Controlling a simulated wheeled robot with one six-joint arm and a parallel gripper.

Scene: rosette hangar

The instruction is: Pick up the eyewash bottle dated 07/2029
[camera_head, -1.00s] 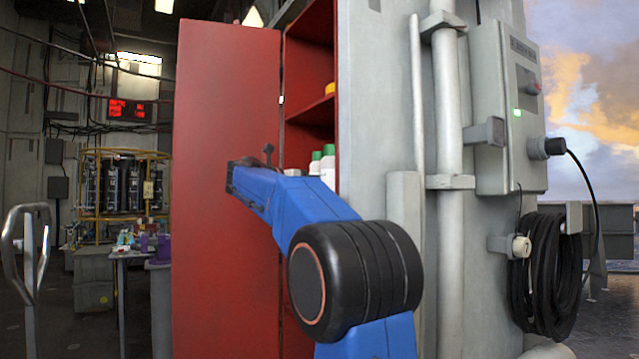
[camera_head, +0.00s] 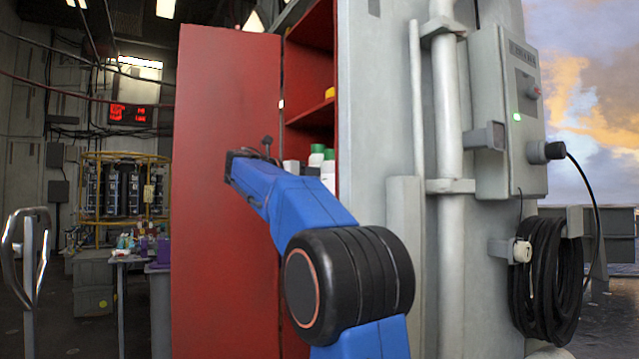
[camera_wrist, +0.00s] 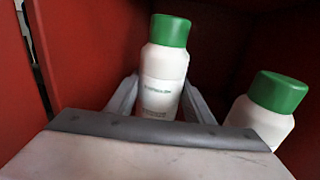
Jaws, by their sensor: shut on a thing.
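A white bottle with a green cap (camera_wrist: 164,62) stands upright in the middle of the wrist view. My gripper (camera_wrist: 160,98) is shut on its body, one finger on each side. Small green print shows on the label, too small to read, so I cannot tell the date. A second white bottle with a green cap (camera_wrist: 269,108) is to the right, outside the fingers, its lower part hidden. In the head view, green-capped bottles (camera_head: 328,172) show inside the red cabinet behind my arm. My gripper itself is hidden there.
The red cabinet (camera_head: 225,190) has its door open at the left and a shelf (camera_head: 312,116) above the bottles, with a yellow item (camera_head: 330,92) on it. A grey wall (camera_head: 375,130) with a pipe (camera_head: 447,150) bounds it at the right.

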